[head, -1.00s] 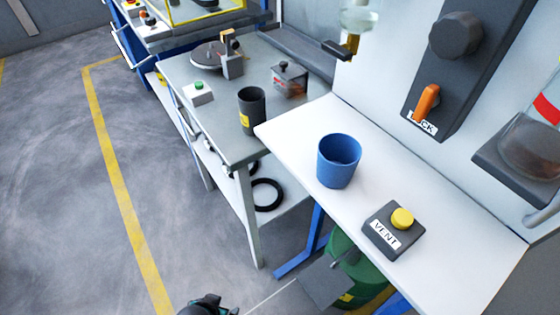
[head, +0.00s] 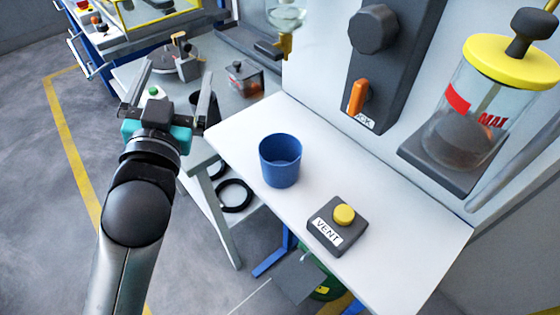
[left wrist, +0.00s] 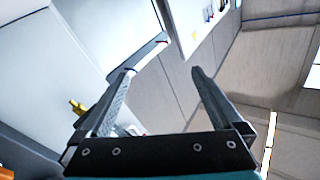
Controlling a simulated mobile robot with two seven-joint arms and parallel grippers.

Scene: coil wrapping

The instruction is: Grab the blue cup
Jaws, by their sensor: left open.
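The blue cup (head: 281,163) stands upright on the white shelf (head: 380,215) in the head view. It looks empty. My left gripper (head: 176,88) is open and empty, raised to the left of the cup and apart from it, in front of the grey table. In the left wrist view the open fingers (left wrist: 165,92) have nothing between them, and the cup does not show there. My right gripper is in neither view.
A yellow-button VENT box (head: 337,226) sits on the shelf, right of the cup. A panel with an orange lever (head: 358,98) and a yellow-lidded jar (head: 470,110) are on the wall. A dark cup (head: 206,106) is partly hidden behind my gripper.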

